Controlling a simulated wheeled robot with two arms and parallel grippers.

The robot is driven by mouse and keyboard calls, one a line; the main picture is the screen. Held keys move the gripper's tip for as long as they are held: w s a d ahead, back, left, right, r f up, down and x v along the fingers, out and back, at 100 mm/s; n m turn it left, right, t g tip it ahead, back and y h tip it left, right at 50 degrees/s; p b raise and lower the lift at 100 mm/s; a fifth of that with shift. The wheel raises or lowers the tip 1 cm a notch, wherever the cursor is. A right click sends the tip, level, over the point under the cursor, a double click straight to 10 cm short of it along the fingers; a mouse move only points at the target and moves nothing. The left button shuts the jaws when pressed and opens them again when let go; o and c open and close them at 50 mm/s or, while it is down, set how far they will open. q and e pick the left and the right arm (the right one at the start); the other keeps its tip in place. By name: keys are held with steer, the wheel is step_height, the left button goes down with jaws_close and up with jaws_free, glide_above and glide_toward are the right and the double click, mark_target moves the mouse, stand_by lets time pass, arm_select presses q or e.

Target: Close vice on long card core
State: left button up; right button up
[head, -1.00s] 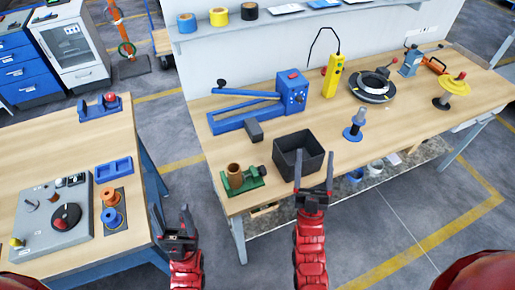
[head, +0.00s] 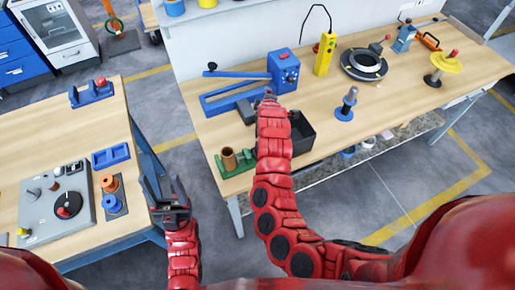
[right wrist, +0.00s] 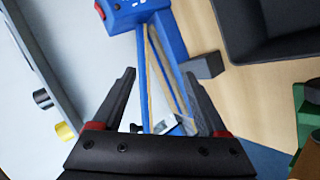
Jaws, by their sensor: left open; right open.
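The brown card core (head: 228,159) stands upright in the green vice (head: 236,170) at the near left corner of the main bench. I cannot tell whether the vice jaws touch it. My left gripper (head: 166,194) is open and empty, left of the bench and lower than the vice in the picture.
The black bin (head: 302,135) stands right of the vice, partly hidden by my right arm. A blue frame machine (head: 284,72) and a dark block (head: 245,111) are behind. A blue-based post (head: 347,103) stands to the right. A side table (head: 30,160) is left, across a gap.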

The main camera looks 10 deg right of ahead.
steer(key=s+a+r+n+g+y, duration=0.1)
steer(key=s+a+n+g, duration=0.1)
steer(key=s+n+g, duration=0.4)
steer(key=s+a+r+n+g, duration=0.15)
steer(key=s+g, duration=0.25)
steer(key=s, duration=0.4)
steer(key=shift+n, duration=0.25)
steer(key=f+b, duration=0.1)
steer(key=f, duration=0.1)
steer(key=w+f+b, duration=0.1)
steer(key=f, duration=0.2)
steer(key=f+b, duration=0.1)
steer(key=f, duration=0.1)
steer(key=shift+w+d+f, duration=0.1)
steer(key=shift+w+f, duration=0.05)
steer(key=shift+f, duration=0.05)
steer(key=f, duration=0.2)
steer(key=f+p, duration=0.1)
steer(key=f, duration=0.2)
steer(key=w+f+p, duration=0.1)
steer(key=f, duration=0.1)
steer(key=shift+a+f, duration=0.15)
steer(key=shift+a, duration=0.05)
steer(key=shift+w+f+p, duration=0.15)
steer(key=shift+f+p, duration=0.2)
steer(key=shift+f, duration=0.45)
